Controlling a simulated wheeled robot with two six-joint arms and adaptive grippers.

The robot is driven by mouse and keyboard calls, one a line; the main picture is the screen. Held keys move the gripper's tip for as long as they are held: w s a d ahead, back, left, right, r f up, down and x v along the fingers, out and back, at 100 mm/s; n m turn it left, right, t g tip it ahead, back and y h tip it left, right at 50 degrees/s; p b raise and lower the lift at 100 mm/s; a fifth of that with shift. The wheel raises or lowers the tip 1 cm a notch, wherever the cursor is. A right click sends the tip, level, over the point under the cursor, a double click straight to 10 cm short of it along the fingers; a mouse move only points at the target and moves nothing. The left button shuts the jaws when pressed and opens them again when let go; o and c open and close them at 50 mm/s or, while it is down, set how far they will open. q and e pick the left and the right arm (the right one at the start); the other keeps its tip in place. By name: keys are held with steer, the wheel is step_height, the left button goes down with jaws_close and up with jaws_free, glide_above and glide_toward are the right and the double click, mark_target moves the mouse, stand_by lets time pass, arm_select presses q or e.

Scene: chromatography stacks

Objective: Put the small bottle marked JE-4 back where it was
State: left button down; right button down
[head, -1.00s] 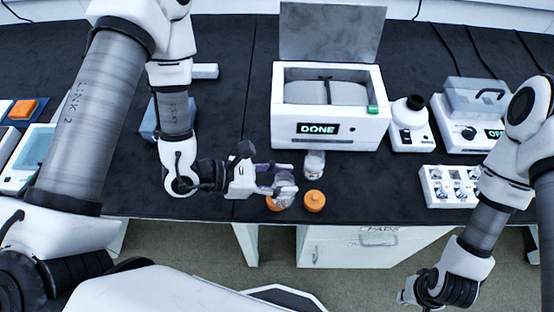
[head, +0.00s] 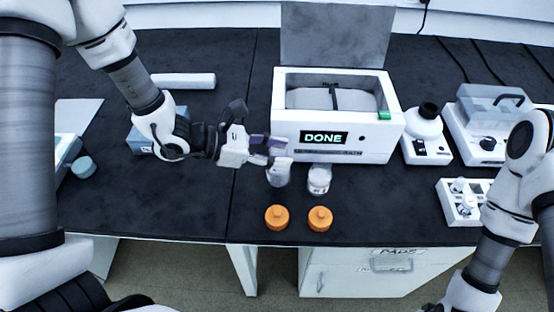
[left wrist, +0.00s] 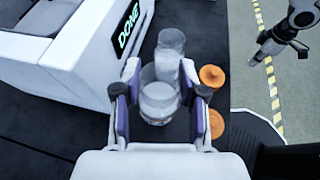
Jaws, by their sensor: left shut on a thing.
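My left gripper (head: 268,152) is shut on a small clear bottle with white contents (head: 279,174), held in front of the white machine. The left wrist view shows this bottle (left wrist: 159,100) between the fingers. A second similar bottle (head: 319,180) stands just to its right on the black bench, in front of the machine. I cannot read a JE-4 mark on either bottle. Two orange caps (head: 277,217) (head: 320,218) lie near the bench's front edge. My right gripper (left wrist: 280,45) shows small in the left wrist view, away from the bottles; its jaw state is unclear.
The white machine (head: 290,145) reads DONE, its lid raised. A white rack (head: 452,214) with several small bottles stands at the right. A white device with a black top (head: 426,140) and a clear-lidded device (head: 474,135) stand behind it. Bare bench lies left of the caps.

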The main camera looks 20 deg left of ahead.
arm_select(q)
step_height(320, 180, down, 4)
steer(key=shift+w+r, duration=0.1)
steer(key=shift+r, duration=0.1)
steer(key=shift+f, duration=0.15)
steer(key=c, duration=0.7)
jaws_free()
steer(key=shift+o, duration=0.2)
